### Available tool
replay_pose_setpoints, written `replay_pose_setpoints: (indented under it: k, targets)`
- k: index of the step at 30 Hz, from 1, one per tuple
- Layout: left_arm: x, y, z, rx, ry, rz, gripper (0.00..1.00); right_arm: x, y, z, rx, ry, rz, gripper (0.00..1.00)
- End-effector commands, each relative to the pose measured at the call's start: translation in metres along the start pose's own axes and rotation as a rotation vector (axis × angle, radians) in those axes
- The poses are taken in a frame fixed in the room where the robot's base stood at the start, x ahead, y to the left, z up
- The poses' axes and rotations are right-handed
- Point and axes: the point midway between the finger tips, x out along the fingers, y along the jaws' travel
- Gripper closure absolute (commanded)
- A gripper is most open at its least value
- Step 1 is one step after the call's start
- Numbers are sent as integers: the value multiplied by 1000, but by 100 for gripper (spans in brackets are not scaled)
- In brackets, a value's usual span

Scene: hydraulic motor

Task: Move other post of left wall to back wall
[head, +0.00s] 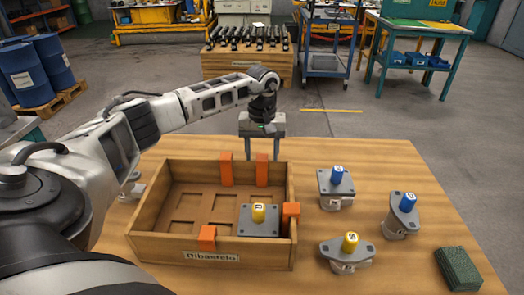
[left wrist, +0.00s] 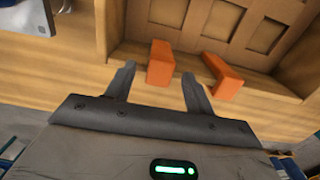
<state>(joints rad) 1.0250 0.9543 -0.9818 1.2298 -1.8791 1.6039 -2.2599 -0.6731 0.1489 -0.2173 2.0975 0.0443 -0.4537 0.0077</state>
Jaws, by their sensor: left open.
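The wooden box (head: 160,243) stands on the table. Two orange posts are on its back wall: the left one (head: 227,169) and the right one (head: 262,170). Another orange post is on the right wall (head: 291,211), and one is on the front wall (head: 207,238). I see no post on the left wall. My left gripper (head: 262,157) is open above the back wall, at the right back post. In the left wrist view that post (left wrist: 161,62) shows between the fingertips (left wrist: 158,72), and the other back post (left wrist: 222,75) is outside them. My right gripper is not in view.
A motor with a yellow cap (head: 258,221) sits in the box's right front part. Motors with blue caps (head: 337,188), (head: 403,215) and a yellow-capped one (head: 348,255) stand right of the box. A green block (head: 458,268) lies at the right table edge.

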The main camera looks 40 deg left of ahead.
Motion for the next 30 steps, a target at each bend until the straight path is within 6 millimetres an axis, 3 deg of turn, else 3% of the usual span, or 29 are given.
replay_pose_setpoints:
  k: [5,15,21,30]
  targets:
    - [-19,1,-1,0,4,4,46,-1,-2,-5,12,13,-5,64]
    - [-101,1,-1,0,4,4,46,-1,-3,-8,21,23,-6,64]
    - [-140,1,0,1,2,2,46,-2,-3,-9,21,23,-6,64]
    - [-160,0,0,0,0,0,46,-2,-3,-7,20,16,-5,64]
